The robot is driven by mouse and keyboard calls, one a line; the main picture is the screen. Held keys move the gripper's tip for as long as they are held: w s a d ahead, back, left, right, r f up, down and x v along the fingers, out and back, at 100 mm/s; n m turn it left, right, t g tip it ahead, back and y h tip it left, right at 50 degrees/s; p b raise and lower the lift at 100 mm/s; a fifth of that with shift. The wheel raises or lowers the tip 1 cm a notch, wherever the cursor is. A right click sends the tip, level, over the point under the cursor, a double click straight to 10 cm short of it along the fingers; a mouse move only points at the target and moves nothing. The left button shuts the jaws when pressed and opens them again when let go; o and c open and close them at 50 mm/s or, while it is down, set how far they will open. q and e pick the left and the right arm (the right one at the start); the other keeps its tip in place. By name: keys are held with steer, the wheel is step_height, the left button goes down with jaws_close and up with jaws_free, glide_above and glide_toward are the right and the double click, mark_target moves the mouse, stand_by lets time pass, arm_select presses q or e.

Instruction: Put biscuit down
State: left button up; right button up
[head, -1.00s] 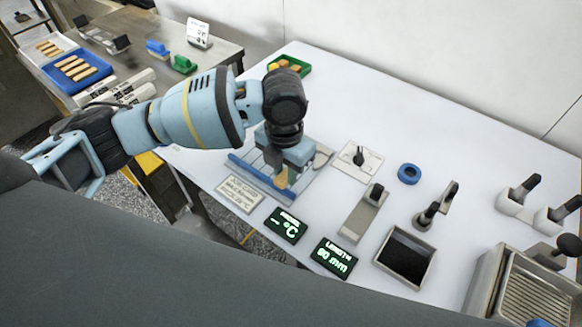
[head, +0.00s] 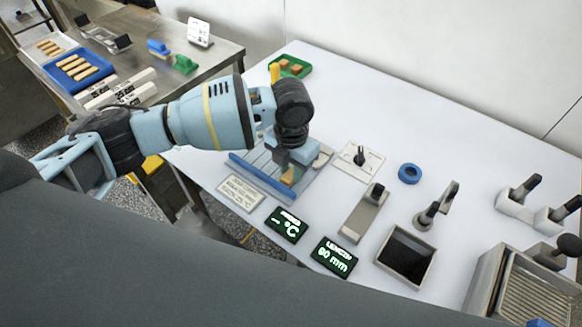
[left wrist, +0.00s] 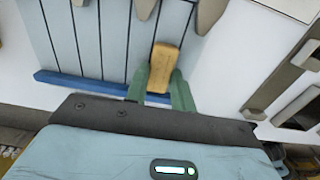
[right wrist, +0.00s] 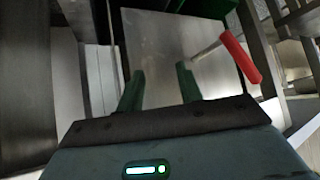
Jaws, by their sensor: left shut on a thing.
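My left gripper (head: 291,172) is shut on a tan oblong biscuit (left wrist: 164,67). In the left wrist view, its green fingers press the near part of the biscuit from both sides. The biscuit is over the pale blue slatted mesh (left wrist: 88,42), near its right edge and the blue bar (left wrist: 90,84). In the head view the biscuit (head: 288,175) shows small below the jaws, and my arm covers part of the mesh (head: 318,178). I cannot tell whether the biscuit touches the mesh. My right gripper (right wrist: 158,86) is open and empty in the right wrist view.
A blue tray of biscuits (head: 96,80) stands on the side bench. A green tray (head: 303,70) lies behind my left arm. A plate with a black knob (head: 372,163), a blue ring (head: 409,173) and a dark pan (head: 405,256) stand right of the mesh.

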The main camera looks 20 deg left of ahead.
mark_target(292, 173)
arm_select(q)
steer(key=shift+f, duration=0.15)
steer(key=o, duration=0.3)
steer(key=shift+f, duration=0.1)
steer(key=o, duration=0.5)
steer(key=shift+c, duration=0.2)
step_height(292, 173, up, 12)
steer(key=shift+r, duration=0.25)
